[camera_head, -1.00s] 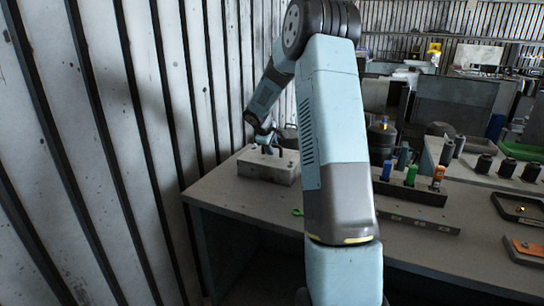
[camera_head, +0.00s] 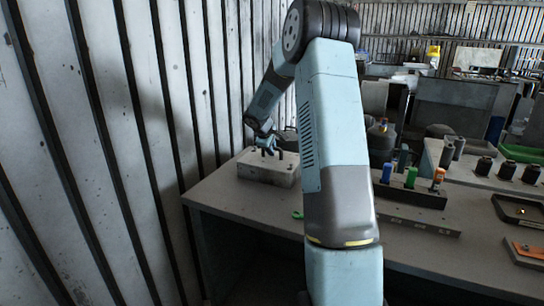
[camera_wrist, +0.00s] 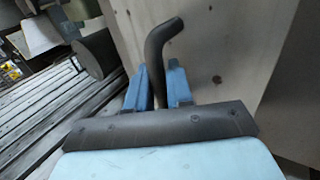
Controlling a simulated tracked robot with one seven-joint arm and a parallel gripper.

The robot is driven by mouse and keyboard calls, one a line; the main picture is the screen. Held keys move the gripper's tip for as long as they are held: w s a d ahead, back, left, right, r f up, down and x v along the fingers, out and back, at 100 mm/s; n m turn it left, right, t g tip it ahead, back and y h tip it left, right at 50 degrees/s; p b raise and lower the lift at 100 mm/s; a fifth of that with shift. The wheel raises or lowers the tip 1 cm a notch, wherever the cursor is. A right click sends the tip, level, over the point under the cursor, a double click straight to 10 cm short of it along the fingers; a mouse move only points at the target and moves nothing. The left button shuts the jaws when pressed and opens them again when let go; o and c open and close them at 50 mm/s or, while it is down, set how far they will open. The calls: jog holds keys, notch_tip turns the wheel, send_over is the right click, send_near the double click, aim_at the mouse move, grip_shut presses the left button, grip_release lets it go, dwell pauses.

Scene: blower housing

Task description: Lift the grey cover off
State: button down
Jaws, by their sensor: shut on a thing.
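A light grey box-shaped housing (camera_head: 266,172) sits on the table's far left corner, by the wall. Its pale flat face (camera_wrist: 235,45) fills much of the right of the wrist view. My gripper (camera_head: 270,148) is at the top of the housing. In the wrist view, the blue fingers of my gripper (camera_wrist: 159,88) are shut on a dark bent handle (camera_wrist: 156,50), whose bent end sticks out past them. The handle stands in front of the pale face. Where the handle joins the cover, and any seam between cover and housing, cannot be made out.
The ribbed metal wall (camera_head: 130,150) is close on the left. A dark rack (camera_head: 412,190) with blue, green and orange items stands on the table (camera_head: 245,205) at right. A small green item (camera_head: 298,215) lies near the front edge. My arm hides the table's middle.

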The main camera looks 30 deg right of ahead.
jog(key=shift+r, duration=0.3)
notch_tip(320, 180, up, 2)
jog(key=shift+r, duration=0.2)
jog(key=s+r, duration=1.1)
jog(key=s, duration=0.3)
notch_tip(320, 180, up, 7)
jog(key=shift+d, duration=0.2)
jog(key=shift+a, duration=0.1)
dwell(0.3)
